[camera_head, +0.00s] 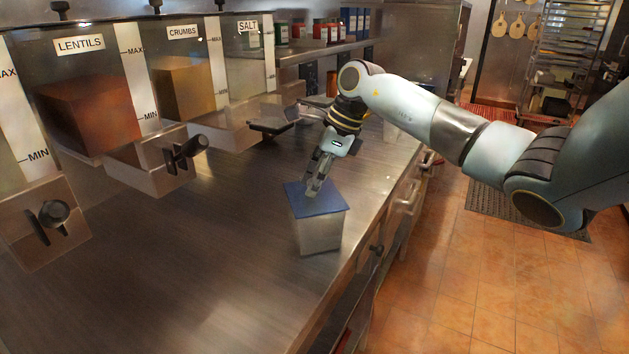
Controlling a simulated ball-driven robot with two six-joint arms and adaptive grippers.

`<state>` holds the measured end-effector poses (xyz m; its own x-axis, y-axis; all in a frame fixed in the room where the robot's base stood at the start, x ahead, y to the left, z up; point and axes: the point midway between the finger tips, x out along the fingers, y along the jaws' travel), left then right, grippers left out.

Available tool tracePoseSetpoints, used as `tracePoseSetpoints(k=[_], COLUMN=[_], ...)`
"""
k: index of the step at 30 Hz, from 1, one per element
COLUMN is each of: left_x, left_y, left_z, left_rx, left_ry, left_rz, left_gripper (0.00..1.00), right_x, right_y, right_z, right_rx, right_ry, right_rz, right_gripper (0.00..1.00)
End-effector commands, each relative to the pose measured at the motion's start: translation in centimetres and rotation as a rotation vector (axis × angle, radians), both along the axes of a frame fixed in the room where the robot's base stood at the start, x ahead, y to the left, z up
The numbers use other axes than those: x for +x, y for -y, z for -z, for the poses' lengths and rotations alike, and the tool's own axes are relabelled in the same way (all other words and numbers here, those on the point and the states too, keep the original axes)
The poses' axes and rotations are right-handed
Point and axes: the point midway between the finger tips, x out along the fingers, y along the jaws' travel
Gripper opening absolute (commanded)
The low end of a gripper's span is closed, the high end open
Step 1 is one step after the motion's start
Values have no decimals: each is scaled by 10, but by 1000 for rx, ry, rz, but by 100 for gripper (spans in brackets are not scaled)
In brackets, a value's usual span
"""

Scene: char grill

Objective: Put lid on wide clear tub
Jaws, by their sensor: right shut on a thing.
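A clear tub (320,234) stands upright on the steel counter near its right edge. A flat blue lid (327,203) lies over the tub's top; whether it is fully seated I cannot tell. My right gripper (314,190) points down from above with its fingertips at the lid, toward its back left part. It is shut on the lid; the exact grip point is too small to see. My left gripper is out of view.
Dispensers labelled lentils (85,112), crumbs (188,86) and salt (247,60) line the left, with black knobs sticking out. The steel counter (190,260) is clear in front and left of the tub. Its right edge drops to drawers with handles (408,198).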

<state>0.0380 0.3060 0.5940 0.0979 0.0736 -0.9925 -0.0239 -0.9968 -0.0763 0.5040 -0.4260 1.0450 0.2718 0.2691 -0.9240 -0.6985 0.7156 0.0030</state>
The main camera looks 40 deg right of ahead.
Motion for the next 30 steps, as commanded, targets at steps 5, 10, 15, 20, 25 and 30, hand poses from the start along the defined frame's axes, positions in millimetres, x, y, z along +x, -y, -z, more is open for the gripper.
tracePoseSetpoints(k=[5,10,15,20,25,30], left_x=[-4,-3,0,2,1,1], left_y=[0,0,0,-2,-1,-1], left_z=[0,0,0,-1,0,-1], left_rx=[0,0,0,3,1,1], left_ry=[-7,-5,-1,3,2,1], left_rz=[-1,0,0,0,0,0], left_gripper=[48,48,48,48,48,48], right_x=[0,0,0,-1,-9,-20], right_y=[0,0,0,2,11,22], right_z=[-1,-1,-1,-6,-33,-69], right_rx=[0,0,0,-2,-6,-7], right_ry=[0,0,0,2,2,3], right_rz=[0,0,0,0,-2,0], right_gripper=[32,52,52,52,52,52])
